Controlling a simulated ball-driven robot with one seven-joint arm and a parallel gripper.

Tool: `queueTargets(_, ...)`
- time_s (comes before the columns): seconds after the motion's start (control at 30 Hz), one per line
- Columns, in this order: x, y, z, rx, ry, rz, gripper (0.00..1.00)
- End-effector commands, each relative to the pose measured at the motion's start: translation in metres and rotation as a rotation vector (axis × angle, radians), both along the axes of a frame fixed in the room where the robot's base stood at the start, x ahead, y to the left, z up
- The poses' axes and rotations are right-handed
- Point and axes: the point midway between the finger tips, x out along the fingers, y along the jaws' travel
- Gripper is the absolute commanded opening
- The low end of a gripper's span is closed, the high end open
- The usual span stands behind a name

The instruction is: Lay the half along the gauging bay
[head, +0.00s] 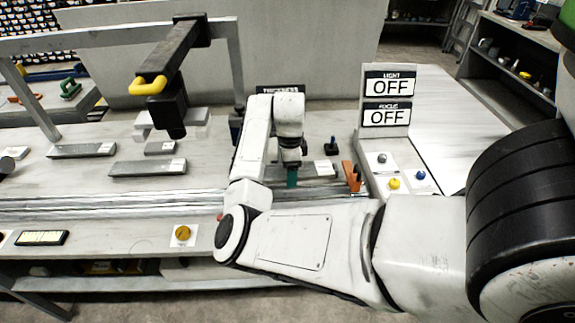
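No object is labelled as the half. Long grey flat pieces with pale labels lie on the left bench: one at far left (75,151), one nearer the middle (140,169) and a shorter one (157,148); any of them may be a core half. A sign, partly hidden by my arm, appears to read THICKNESS (268,90); I cannot make out a gauging bay for certain. My gripper (291,168) points down over the bench right of these pieces. A green part shows at its lower end. The fingers are too small and hidden to read.
A black overhead arm with a yellow end (150,86) hangs above the bench. Light and focus signs (390,100) both read OFF, above a panel with coloured knobs (394,184). An orange stand (352,176) is close right of my gripper. A yellow button (183,233) is on the front ledge.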

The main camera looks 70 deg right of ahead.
Motion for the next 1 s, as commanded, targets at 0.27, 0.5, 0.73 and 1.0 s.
queueTargets(0.27, 0.007, -0.004, -0.004, -0.003, -0.001, -0.063, 0.06)
queueTargets(0.5, 0.006, -0.004, -0.020, -0.003, -0.001, -0.062, 0.06)
queueTargets(0.73, 0.006, -0.004, -0.043, -0.003, -0.001, -0.061, 0.06)
queueTargets(1.0, 0.006, -0.004, -0.065, -0.002, -0.001, -0.061, 0.06)
